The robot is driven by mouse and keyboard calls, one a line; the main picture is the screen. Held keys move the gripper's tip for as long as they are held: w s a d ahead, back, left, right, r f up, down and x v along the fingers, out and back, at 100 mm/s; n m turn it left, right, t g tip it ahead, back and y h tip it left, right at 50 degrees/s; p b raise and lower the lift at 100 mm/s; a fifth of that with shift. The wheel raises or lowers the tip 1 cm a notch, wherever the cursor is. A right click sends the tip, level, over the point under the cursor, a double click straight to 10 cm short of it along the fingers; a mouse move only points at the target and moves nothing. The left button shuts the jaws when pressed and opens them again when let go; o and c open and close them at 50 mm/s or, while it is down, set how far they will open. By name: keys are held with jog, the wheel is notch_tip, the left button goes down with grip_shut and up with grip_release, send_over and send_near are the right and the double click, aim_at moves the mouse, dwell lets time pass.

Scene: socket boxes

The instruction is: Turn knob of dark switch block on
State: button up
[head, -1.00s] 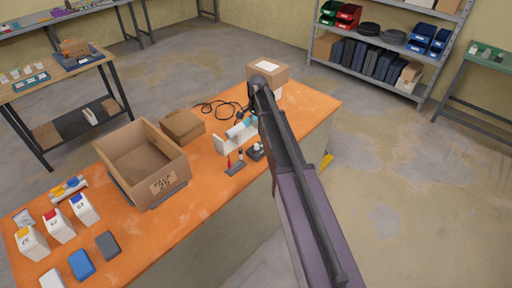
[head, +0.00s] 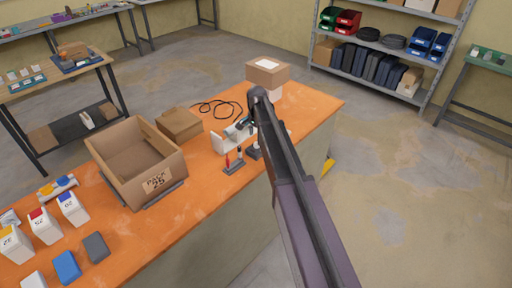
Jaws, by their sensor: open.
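A small dark block (head: 253,153), which looks like the dark switch block, sits on the orange workbench near its front edge. A pale, round knob-like top showed on it earlier; now my arm covers much of it, so the knob's setting cannot be read. My arm crosses the view from the lower right, with its bend above the bench. My gripper (head: 243,123) is mostly hidden behind the arm; a small dark part shows left of it, above and behind the block. It appears open and apart from the block.
A black cable (head: 216,106), a closed carton (head: 267,75) and an open box (head: 136,165) share the bench (head: 200,190).

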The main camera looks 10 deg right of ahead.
aim_at(257, 145)
jog(key=shift+f+b, duration=1.95)
jog(key=shift+f, duration=0.25)
